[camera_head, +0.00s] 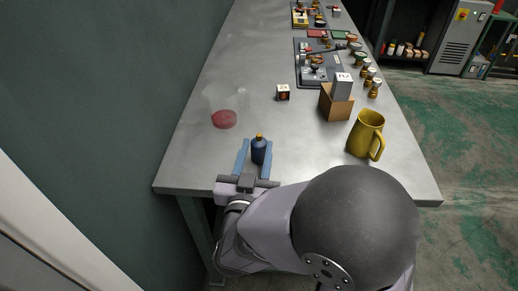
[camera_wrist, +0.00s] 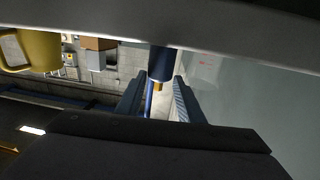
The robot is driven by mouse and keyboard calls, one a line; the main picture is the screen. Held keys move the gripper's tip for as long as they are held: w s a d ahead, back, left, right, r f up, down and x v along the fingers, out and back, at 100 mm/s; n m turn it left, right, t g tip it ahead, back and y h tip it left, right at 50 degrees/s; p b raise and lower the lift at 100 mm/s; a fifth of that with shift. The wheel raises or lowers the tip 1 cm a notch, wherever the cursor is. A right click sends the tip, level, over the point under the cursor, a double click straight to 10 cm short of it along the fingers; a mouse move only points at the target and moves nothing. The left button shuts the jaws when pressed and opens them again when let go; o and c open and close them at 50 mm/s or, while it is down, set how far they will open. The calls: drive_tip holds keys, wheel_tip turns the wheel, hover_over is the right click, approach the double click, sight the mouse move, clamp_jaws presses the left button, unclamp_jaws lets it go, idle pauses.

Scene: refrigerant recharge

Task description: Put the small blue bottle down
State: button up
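The small blue bottle (camera_head: 259,152) has an orange-yellow cap and stands upright near the table's front edge. My gripper (camera_head: 258,146) has its two blue fingers on either side of it, seemingly shut on it. In the wrist view the bottle (camera_wrist: 162,65) shows between the fingertips (camera_wrist: 161,78), with its cap towards the bottom of the picture. No clear gap shows between bottle and fingers. I cannot tell whether its base touches the table (camera_head: 205,160); its lower part is hidden in the wrist view.
A clear beaker (camera_head: 224,101) with red contents stands behind and left of the bottle. Several small parts lie on dark trays (camera_head: 305,74) farther back. The table around the bottle is bare.

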wheel_tip(320, 180, up, 7)
drive_tip(key=p, duration=0.3)
drive_tip(key=shift+w+a, duration=0.15)
drive_tip(key=p, duration=0.5)
drive_tip(key=shift+w+a+r, duration=0.1)
drive_tip(key=shift+r, duration=0.2)
drive_tip(key=p, duration=0.5)
drive_tip(key=shift+r, duration=0.2)
drive_tip(key=f+p, duration=0.1)
drive_tip(key=f, duration=0.5)
drive_tip(key=shift+s+f, duration=0.15)
drive_tip(key=shift+s, duration=0.05)
drive_tip(key=shift+w, duration=0.1)
